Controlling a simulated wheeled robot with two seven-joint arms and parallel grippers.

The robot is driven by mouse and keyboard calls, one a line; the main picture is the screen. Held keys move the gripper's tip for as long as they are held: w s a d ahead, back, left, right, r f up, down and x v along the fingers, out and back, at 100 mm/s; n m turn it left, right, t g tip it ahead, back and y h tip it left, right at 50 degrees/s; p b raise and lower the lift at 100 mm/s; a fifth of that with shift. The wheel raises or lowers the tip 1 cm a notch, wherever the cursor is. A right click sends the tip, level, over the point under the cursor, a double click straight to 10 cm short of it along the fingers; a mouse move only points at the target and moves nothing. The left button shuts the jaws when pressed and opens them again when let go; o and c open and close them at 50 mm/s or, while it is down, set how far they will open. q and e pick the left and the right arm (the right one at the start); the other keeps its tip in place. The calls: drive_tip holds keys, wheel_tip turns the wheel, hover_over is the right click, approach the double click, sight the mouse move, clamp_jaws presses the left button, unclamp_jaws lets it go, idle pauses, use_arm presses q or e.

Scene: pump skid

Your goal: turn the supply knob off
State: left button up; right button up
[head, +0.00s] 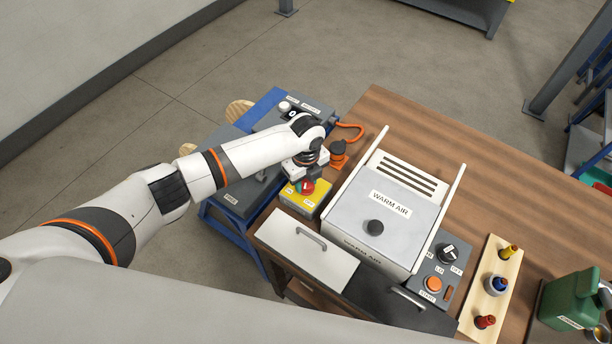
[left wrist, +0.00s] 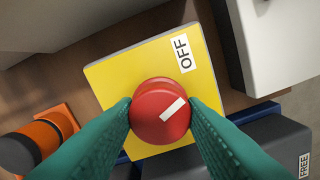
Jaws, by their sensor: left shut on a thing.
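The red supply knob (left wrist: 160,111) sits on a yellow plate (left wrist: 120,75) in the left wrist view. A white mark on its face points up and to the right, roughly toward the OFF label (left wrist: 182,54). My left gripper (left wrist: 161,113) is shut on the knob, one green finger on each side. In the head view the knob (head: 307,186) and the yellow box (head: 311,207) show below my left wrist, at the table's left edge. The left gripper (head: 305,183) partly hides the knob there. My right gripper is not in view.
An orange and black object (head: 338,154) stands close behind the yellow box. A grey WARM AIR unit (head: 405,185) is to its right, with a control panel (head: 440,270). A white drawer front (head: 306,250) is below. A green can (head: 571,300) stands far right.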

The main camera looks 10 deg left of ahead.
sight(306, 182)
use_arm(q)
drive_tip(key=shift+w+r+n+p, duration=0.1)
drive_tip(key=shift+n+p, duration=0.7)
drive_tip(key=shift+n, duration=1.2)
drive_tip(key=o, duration=1)
drive_tip(key=shift+r+b, duration=1.35)
drive_tip(key=shift+r, duration=4.6)
